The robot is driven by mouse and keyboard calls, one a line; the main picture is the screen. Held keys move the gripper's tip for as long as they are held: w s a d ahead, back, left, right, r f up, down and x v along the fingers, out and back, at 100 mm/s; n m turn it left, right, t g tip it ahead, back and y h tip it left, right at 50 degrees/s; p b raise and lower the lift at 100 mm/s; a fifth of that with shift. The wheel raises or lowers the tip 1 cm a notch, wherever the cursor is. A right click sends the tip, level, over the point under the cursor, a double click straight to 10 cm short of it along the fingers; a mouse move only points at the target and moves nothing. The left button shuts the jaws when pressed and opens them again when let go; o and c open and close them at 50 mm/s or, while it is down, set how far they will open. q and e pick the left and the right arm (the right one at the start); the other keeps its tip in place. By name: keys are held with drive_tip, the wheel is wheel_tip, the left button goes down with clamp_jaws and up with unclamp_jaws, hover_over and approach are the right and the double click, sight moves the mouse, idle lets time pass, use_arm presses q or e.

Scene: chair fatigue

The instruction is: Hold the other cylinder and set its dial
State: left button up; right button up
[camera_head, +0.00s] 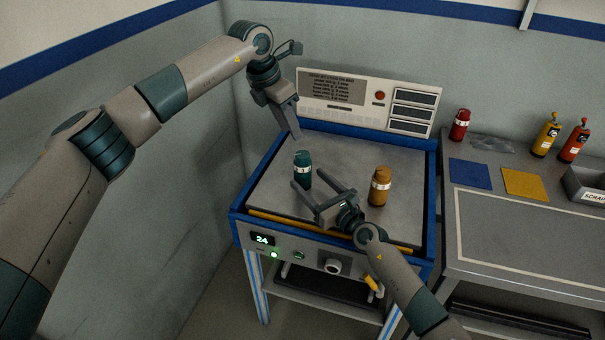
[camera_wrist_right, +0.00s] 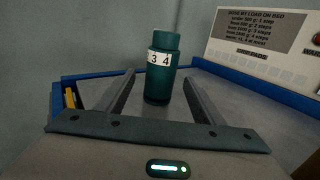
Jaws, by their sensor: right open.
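A teal cylinder (camera_head: 303,162) with a white band stands upright on the grey bed of the blue-framed machine. In the right wrist view the teal cylinder (camera_wrist_right: 158,88) shows "3 4" on its band. My right gripper (camera_head: 307,177) is open, low over the bed, its fingers pointing at the teal cylinder. It appears between the fingertips, with no clear contact. An orange cylinder (camera_head: 380,187) with a white band stands upright to the right. My left gripper (camera_head: 292,128) hangs above the bed behind the teal cylinder; its finger gap is unclear.
The machine's front (camera_head: 310,255) has a display reading 24 and a lit green lamp. A white text panel (camera_head: 335,88) stands behind the bed. The right bench (camera_head: 530,235) holds a red cylinder (camera_head: 460,125), blue and yellow mats, two bottles and a scrap bin (camera_head: 588,186).

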sight(308, 179)
drive_tip(key=shift+x, duration=2.4)
drive_tip(key=shift+d, duration=0.1)
drive_tip(key=shift+c, duration=0.6)
